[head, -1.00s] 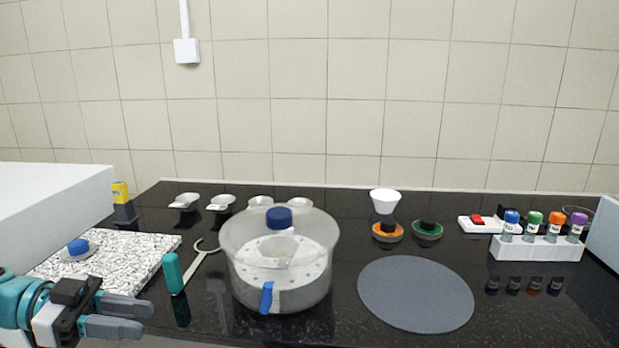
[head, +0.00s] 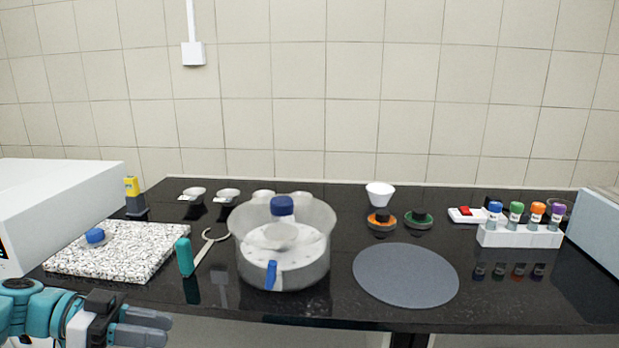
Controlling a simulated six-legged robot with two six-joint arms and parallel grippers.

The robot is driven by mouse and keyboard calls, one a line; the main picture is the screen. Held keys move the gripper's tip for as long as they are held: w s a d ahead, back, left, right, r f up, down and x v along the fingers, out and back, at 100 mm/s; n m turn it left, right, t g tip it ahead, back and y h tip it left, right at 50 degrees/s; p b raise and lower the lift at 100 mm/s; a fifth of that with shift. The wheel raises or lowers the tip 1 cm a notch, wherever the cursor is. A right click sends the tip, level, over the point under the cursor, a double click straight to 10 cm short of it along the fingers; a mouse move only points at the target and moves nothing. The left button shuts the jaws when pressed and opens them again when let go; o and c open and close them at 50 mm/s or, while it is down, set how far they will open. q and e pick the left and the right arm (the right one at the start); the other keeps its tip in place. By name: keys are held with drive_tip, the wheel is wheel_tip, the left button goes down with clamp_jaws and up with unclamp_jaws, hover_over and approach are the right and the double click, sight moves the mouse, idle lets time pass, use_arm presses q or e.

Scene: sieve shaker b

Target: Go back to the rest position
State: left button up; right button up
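My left gripper (head: 143,328) is at the lower left, in front of the bench's front edge and below the speckled slab. Its two grey fingers are slightly apart with nothing visible between them, so it looks open and empty. My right gripper is not in the head view. The clear round sieve shaker vessel (head: 310,262) with a blue knob (head: 282,206) and a blue front latch (head: 271,274) stands at the middle of the black bench, apart from my gripper.
A speckled slab (head: 120,265) with a blue-topped piece (head: 95,236) and a teal-handled tool (head: 185,257) lie left. A grey round mat (head: 405,276), white cup (head: 379,194) and vial rack (head: 520,236) are right. White boxy equipment (head: 60,205) stands far left. Small dishes (head: 228,195) line the back.

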use_arm(q)
drive_tip(key=s+d+f+n+g+y+p, duration=0.1)
drive_tip(key=d+f+n+y+p, duration=0.3)
drive_tip(key=f, duration=0.7)
drive_tip(key=d+f+n+y, duration=0.1)
drive_tip(key=d+f+n, duration=0.1)
drive_tip(key=f+n, duration=0.6)
drive_tip(key=s+d+f+n+y+p, duration=0.2)
drive_tip(key=s+d+f+y, duration=0.1)
drive_tip(key=s+f, duration=0.4)
drive_tip(key=s+d+f+n+y+p, duration=0.2)
drive_tip(key=s+d+f+p, duration=0.1)
drive_tip(key=s+f, duration=0.5)
drive_tip(key=s, duration=0.3)
drive_tip(key=shift+d+f+n+g+y, duration=0.3)
drive_tip(key=shift+y, duration=0.1)
